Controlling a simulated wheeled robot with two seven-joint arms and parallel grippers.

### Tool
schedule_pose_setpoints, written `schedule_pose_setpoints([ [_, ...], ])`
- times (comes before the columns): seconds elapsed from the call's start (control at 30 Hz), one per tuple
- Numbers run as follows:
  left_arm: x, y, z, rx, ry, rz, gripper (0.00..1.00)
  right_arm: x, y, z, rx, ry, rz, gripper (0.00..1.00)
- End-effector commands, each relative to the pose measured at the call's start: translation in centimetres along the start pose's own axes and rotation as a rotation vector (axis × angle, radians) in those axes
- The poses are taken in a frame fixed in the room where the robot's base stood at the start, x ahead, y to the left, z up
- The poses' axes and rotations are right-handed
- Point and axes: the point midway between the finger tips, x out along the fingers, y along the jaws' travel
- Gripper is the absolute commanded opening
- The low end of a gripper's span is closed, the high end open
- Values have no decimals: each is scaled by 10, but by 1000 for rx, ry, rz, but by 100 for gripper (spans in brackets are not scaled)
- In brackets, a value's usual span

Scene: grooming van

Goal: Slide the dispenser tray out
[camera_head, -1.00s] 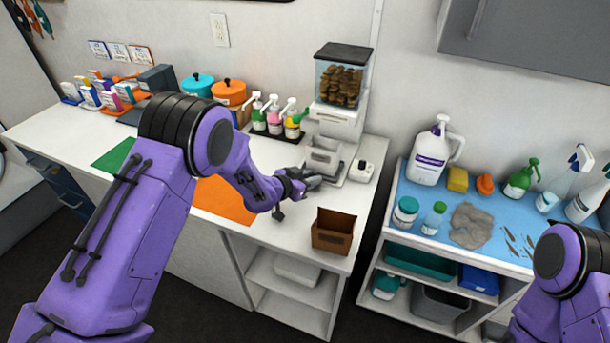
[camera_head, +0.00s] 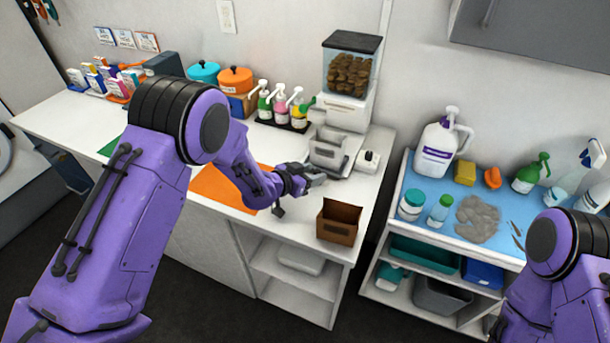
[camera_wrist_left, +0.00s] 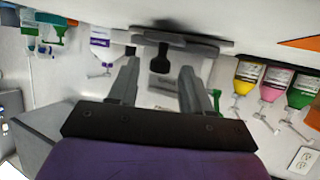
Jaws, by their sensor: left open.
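The dispenser (camera_head: 345,112) is a white stand with a clear hopper of brown pieces under a dark lid, on the white counter. Its pale tray (camera_head: 327,153) sits low at its front. My left gripper (camera_head: 312,179) is just in front of the tray, low over the counter. In the left wrist view, my left gripper (camera_wrist_left: 158,75) has its two fingers apart, with a dark knob-like handle (camera_wrist_left: 160,58) in the gap between them. I cannot tell whether either finger touches the handle. My right gripper is out of view; only my right arm shows at lower right.
An open brown box (camera_head: 339,222) stands near the counter's front edge. A small white device (camera_head: 368,160) is right of the dispenser. Pump bottles (camera_head: 282,105) stand behind left. An orange mat (camera_head: 222,188) lies under my left arm. A blue-topped cart (camera_head: 462,215) stands right.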

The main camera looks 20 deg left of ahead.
Motion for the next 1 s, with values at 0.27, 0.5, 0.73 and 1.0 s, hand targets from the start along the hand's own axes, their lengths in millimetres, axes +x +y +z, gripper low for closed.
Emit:
schedule_pose_setpoints([
  [0.27,-62,-1,2,0,1,-3,49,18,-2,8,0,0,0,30],
  [0.5,-96,0,1,0,1,-1,49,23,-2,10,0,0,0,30],
  [0.73,-98,0,0,0,0,-1,49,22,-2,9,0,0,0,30],
  [1.0,-98,0,0,0,0,-1,49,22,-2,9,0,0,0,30],
])
